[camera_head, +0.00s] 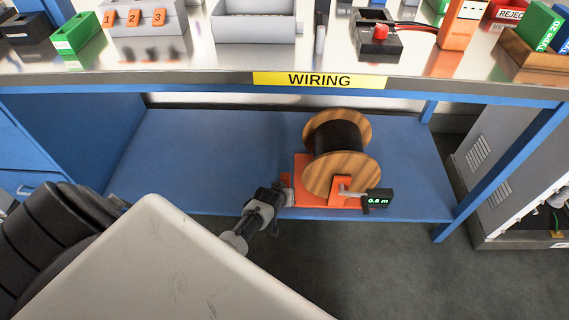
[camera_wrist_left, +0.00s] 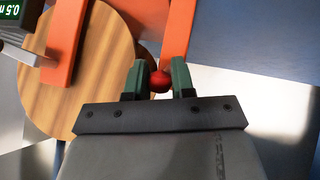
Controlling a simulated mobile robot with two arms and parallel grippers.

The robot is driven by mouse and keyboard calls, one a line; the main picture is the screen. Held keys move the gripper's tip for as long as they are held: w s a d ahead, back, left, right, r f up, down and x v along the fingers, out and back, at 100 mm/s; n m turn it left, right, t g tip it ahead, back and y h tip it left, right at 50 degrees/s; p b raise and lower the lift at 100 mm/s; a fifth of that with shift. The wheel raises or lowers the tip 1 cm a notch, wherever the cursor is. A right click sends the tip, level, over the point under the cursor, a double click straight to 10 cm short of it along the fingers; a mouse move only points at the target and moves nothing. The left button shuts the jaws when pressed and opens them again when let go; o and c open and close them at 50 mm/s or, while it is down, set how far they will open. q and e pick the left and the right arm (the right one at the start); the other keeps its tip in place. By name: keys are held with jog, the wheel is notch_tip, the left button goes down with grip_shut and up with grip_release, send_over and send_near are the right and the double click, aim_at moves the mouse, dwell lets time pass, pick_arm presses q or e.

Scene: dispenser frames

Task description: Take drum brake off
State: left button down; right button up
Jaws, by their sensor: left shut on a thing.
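A wooden cable drum (camera_head: 345,172) wound with black cable sits in an orange stand (camera_head: 312,199) on the blue lower shelf. The drum's wooden flange (camera_wrist_left: 108,85) also shows in the left wrist view. A small red knob (camera_wrist_left: 160,82), apparently the brake handle, is between the fingers of my left gripper (camera_wrist_left: 160,80), beside an orange bar (camera_wrist_left: 176,30). In the head view my left gripper (camera_head: 286,194) is at the stand's left front side and shut on the knob, which it largely hides there. The right gripper is not in view.
A meter with green digits (camera_head: 377,199) and a grey crank (camera_head: 350,191) are at the stand's front right. The blue shelf (camera_head: 200,155) is clear left of the drum. Above it is the bench edge with a yellow WIRING label (camera_head: 319,80). A grey cabinet (camera_head: 505,150) stands at right.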

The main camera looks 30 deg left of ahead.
pick_arm(q)
jog(key=shift+w+a+r, duration=0.1)
jog(key=shift+r, duration=0.05)
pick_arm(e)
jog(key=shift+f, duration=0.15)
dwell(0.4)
pick_arm(q)
jog(key=c, duration=0.9)
grip_release()
jog(key=shift+c, duration=0.2)
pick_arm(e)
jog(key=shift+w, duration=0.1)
pick_arm(q)
jog(key=shift+p, duration=0.3)
jog(key=p+v, duration=0.5)
jog(key=v, duration=0.5)
jog(key=shift+s+r, duration=0.2)
jog(key=shift+s, duration=0.1)
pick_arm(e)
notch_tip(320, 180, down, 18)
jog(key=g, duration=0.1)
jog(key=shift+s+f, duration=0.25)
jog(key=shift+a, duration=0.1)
